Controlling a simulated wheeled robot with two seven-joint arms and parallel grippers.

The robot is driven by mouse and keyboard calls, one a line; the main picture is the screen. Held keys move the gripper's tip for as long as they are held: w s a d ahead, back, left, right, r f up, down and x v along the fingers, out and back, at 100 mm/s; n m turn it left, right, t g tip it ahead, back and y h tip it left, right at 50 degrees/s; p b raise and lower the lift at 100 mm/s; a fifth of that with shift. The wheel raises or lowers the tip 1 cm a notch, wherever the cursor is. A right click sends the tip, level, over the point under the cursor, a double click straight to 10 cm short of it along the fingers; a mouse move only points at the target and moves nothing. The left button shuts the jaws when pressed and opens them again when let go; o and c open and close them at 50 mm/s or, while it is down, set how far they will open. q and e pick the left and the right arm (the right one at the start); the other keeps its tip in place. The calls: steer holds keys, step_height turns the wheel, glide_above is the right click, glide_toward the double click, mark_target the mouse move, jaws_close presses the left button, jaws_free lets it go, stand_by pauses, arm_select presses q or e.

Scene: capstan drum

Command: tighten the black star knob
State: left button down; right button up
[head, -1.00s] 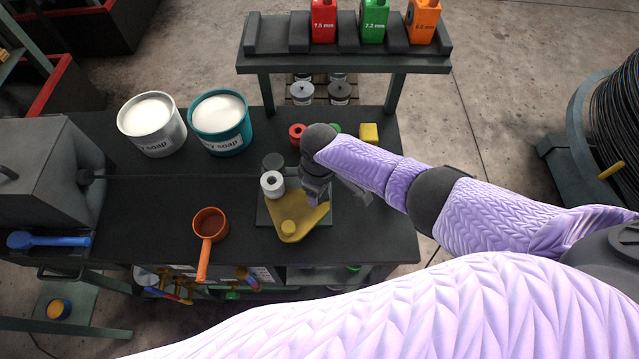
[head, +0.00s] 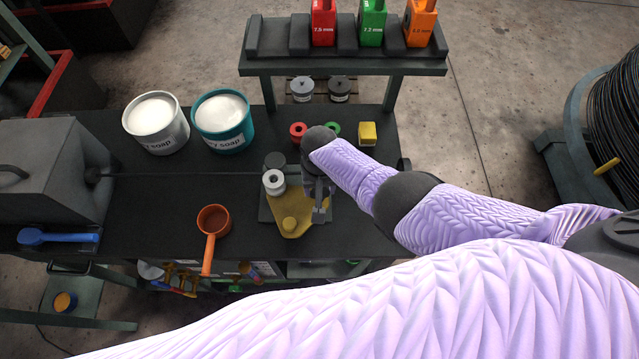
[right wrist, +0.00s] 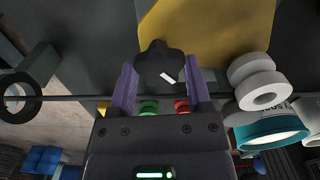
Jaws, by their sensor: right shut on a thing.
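The black star knob (right wrist: 160,62) shows in the right wrist view with a white mark on its face, in front of the yellow plate (right wrist: 225,25). My right gripper (right wrist: 160,88) has its two lilac fingers on either side of the knob, shut on it. In the head view my right gripper (head: 318,203) points down over the right part of the yellow plate (head: 291,228) and hides the knob. My left gripper is not in view.
A white roller (head: 273,180) stands close left of the gripper. An orange dipper (head: 212,222) lies further left, and two soap tubs (head: 222,122) stand behind. A yellow block (head: 367,132) is at the back right.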

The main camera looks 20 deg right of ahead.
steer(key=m, duration=0.4)
steer(key=shift+r+m, duration=0.1)
steer(key=shift+m, duration=0.2)
steer(key=shift+m+p, duration=0.35)
steer(key=shift+m, duration=1.45)
steer(key=o, duration=1.3)
step_height(320, 180, up, 10)
steer(key=p, duration=0.7)
